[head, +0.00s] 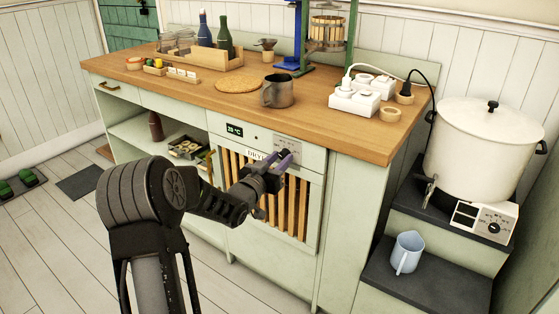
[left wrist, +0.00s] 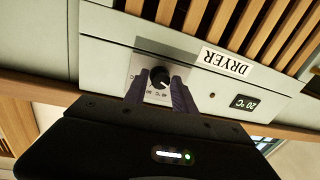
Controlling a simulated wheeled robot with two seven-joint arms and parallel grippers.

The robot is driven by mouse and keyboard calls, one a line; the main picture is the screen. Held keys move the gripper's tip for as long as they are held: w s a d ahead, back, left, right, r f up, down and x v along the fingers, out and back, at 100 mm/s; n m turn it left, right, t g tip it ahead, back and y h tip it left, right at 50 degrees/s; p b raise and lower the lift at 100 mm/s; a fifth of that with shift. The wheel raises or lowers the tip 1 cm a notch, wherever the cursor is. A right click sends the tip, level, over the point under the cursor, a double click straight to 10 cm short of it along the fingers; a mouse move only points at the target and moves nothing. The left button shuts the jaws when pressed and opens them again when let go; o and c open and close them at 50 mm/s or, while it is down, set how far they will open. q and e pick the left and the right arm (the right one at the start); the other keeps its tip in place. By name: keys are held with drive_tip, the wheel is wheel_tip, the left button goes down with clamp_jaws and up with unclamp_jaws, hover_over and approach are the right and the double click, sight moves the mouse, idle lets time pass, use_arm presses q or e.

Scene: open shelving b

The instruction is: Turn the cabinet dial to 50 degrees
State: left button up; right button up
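The cabinet dial (left wrist: 160,77) is a small round black knob with a white pointer mark, on a light plate in the dryer's front panel (left wrist: 120,32). The wrist view shows the panel upside down. My left gripper (left wrist: 158,88) has its two purple fingers apart, one on each side of the dial, with visible gaps to it. In the head view my left gripper (head: 278,158) is at the panel and partly covers the dial. A small display (left wrist: 244,103) on the panel reads about 20 °C. My right gripper is in neither view.
The wooden worktop (head: 200,91) overhangs the panel and holds a metal mug (head: 279,91), a power strip (head: 355,99) and bottles. Wooden slats (head: 290,208) are below the panel. A white pot (head: 481,147) and a pale jug (head: 407,253) stand on steps at right.

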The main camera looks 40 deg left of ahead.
use_arm(q)
clamp_jaws()
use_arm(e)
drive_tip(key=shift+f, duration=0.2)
